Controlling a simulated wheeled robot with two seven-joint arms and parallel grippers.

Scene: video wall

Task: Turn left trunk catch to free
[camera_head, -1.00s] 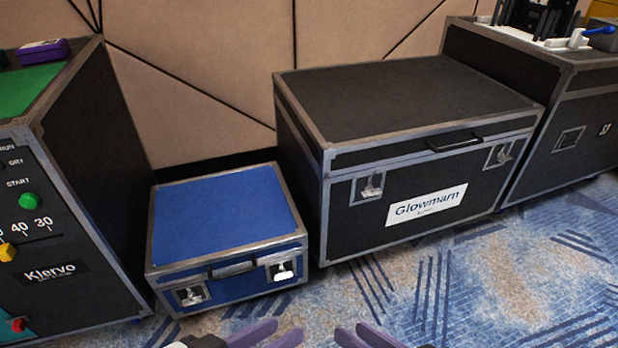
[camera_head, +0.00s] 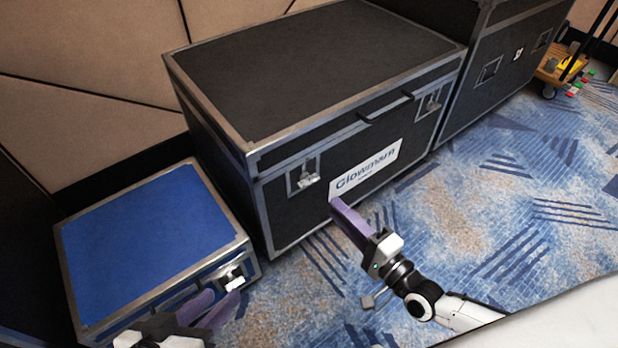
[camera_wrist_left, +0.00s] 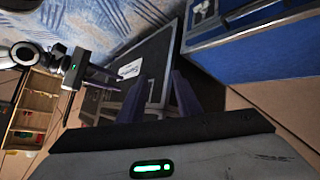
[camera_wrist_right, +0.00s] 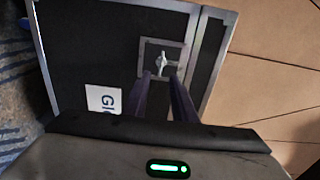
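The black Glowmarn trunk (camera_head: 290,225) stands closed, lid down. Its left catch (camera_head: 306,177) is a light metal piece in a square recessed plate on the front. In the right wrist view this catch (camera_wrist_right: 162,63) lies just beyond the fingertips, its tab running roughly up and down the picture. The right catch (camera_head: 432,103) is at the trunk's other end. My right gripper (camera_head: 337,208) is in front of the trunk near the label. Its fingers (camera_wrist_right: 160,100) are apart and empty. My left gripper (camera_head: 214,308) is low before the blue case, fingers apart (camera_wrist_left: 158,95), empty.
The blue case (camera_head: 150,235) with its own catch (camera_head: 233,280) stands left of the trunk. Another black case (camera_head: 500,65) stands to the right, with a wooden cart (camera_head: 560,68) beyond. The patterned carpet (camera_head: 450,210) before the trunk is open floor.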

